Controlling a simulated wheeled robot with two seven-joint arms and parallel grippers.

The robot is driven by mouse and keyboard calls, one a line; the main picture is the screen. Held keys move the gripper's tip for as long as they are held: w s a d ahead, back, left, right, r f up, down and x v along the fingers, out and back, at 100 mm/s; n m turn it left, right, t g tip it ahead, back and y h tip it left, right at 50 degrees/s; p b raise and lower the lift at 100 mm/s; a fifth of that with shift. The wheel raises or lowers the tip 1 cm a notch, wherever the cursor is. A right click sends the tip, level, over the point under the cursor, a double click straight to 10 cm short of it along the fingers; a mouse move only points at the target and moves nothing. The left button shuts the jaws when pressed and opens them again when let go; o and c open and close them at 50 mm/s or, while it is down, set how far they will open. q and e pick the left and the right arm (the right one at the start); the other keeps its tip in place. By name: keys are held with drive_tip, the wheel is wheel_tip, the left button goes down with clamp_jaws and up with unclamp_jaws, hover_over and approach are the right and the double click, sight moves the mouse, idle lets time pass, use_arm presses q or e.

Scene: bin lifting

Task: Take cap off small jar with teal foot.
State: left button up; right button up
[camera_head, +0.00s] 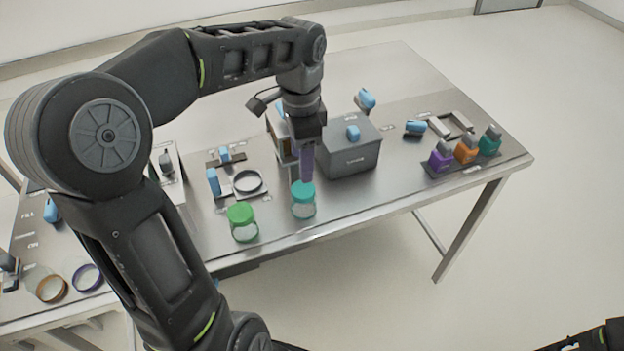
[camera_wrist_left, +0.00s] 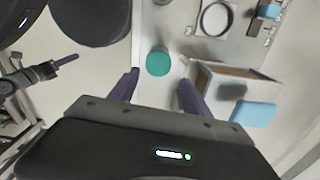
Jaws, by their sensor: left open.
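A small clear jar (camera_head: 303,211) with a teal top (camera_head: 302,190) stands upright near the front edge of the metal table. In the left wrist view the teal top (camera_wrist_left: 158,62) is a round disc just beyond the fingertips. The jar's foot cannot be made out. My left gripper (camera_head: 307,180) points down just above and behind the teal top. Its purple fingers (camera_wrist_left: 161,80) are apart, with nothing between them. My right gripper (camera_wrist_left: 66,60) seems to show as a dark part with a purple finger at the left of the wrist view; its jaw state is unclear.
A green-topped jar (camera_head: 243,222) stands to the left. A grey box (camera_head: 350,158) with a blue handle stands right behind the gripper. A black ring (camera_head: 247,181) lies behind the jars. Purple, orange and teal blocks (camera_head: 466,150) sit at the right. The table front right is clear.

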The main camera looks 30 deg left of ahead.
sight(302, 189)
use_arm(q)
drive_tip(key=shift+s, duration=0.2)
drive_tip(key=shift+w+f, duration=0.1)
drive_tip(key=shift+f, duration=1.2)
drive_tip(key=shift+f+p, duration=0.75)
drive_tip(key=shift+f, duration=1.9)
drive_tip(key=c, duration=1.1)
drive_tip(key=shift+r, duration=0.2)
